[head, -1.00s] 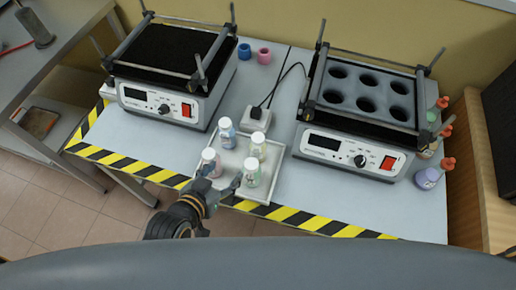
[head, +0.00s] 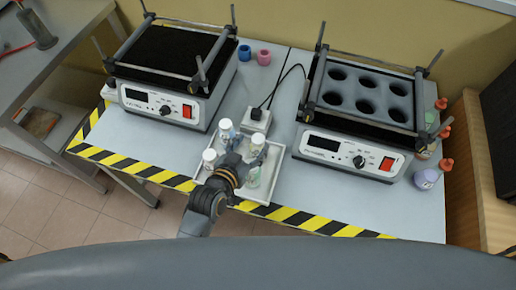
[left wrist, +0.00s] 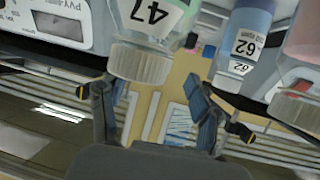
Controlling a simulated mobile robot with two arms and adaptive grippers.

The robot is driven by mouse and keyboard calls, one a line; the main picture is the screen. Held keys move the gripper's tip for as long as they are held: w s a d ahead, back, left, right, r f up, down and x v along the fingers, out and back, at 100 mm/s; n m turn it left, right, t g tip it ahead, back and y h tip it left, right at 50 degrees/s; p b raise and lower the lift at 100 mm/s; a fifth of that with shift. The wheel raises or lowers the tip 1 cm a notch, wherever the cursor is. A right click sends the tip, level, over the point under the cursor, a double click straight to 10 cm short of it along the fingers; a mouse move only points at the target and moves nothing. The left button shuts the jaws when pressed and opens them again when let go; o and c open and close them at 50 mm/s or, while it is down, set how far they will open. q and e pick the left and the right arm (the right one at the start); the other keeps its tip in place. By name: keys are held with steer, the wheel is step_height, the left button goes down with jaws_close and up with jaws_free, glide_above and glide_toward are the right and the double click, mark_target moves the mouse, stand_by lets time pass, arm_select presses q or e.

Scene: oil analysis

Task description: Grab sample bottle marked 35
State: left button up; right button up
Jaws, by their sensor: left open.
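Several capped sample bottles stand in a white tray (head: 262,203) at the table's front. The green-labelled bottle, marked 47, shows near my gripper in the head view (head: 253,178) and upside down in the left wrist view (left wrist: 152,25). A blue bottle (head: 226,129) is marked 62 in the left wrist view (left wrist: 243,45). A pink bottle (left wrist: 305,40) is at that view's right edge, its number unreadable. A fourth, pale bottle (head: 257,141) stands behind my gripper. No 35 is readable. My left gripper (head: 246,157) is open over the tray, empty, its fingers (left wrist: 152,95) apart below the 47 bottle's cap.
Two grey machines flank the tray: one with a black top (head: 160,105) at left, one with round holes (head: 350,150) at right. Bottles with red tops (head: 428,177) stand at the right edge.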

mark_target(257, 140)
arm_select(q)
steer(key=x, duration=0.4)
steer(key=shift+w+d, duration=0.1)
steer(key=shift+d, duration=0.25)
steer(key=shift+r, duration=0.1)
jaws_close()
